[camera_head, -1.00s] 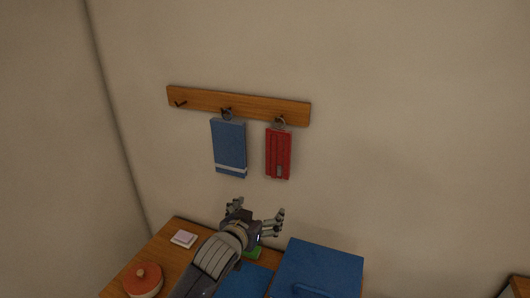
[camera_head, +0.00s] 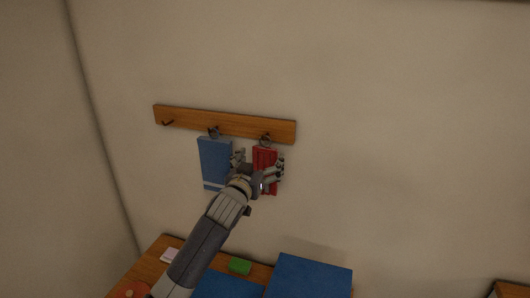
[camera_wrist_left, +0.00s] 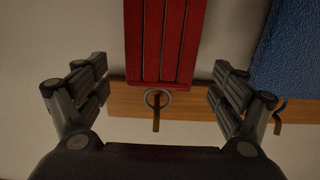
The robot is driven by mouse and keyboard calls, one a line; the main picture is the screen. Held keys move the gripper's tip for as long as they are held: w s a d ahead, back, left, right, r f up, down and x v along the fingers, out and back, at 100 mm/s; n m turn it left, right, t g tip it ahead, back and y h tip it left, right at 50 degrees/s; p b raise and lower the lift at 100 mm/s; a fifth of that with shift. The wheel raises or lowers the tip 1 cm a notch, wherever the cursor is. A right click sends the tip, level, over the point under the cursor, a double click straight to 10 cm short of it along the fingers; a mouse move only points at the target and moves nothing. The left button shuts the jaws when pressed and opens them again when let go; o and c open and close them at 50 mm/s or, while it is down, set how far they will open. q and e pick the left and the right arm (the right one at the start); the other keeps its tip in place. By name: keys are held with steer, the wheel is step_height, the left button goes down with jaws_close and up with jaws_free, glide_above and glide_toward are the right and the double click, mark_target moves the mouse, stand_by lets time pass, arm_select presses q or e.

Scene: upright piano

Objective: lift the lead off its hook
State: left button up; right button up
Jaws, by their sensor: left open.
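The lead looks like a red folded strap (camera_head: 263,156) hanging by a metal ring from the right hook of the wooden rail (camera_head: 240,125) on the wall. In the left wrist view the red strap (camera_wrist_left: 165,40) hangs upward in the picture, its ring (camera_wrist_left: 158,98) around the dark hook (camera_wrist_left: 156,122). My left gripper (camera_head: 260,163) is open in front of the strap, covering its lower part. In the wrist view its fingers stand apart on both sides of the strap and ring. My right gripper is out of view.
A blue cloth-like item (camera_head: 214,160) hangs from the middle hook, close beside my left fingers. The left hook (camera_head: 167,123) is empty. Below are a wooden top with a green block (camera_head: 240,266), a pale block (camera_head: 170,255) and a blue box (camera_head: 310,278).

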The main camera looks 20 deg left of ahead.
mark_target(264, 156)
arm_select(q)
steer(key=shift+w+d+p, duration=0.1)
steer(key=shift+w+p, duration=0.3)
steer(key=shift+w, duration=1.55)
steer(key=c, duration=1.2)
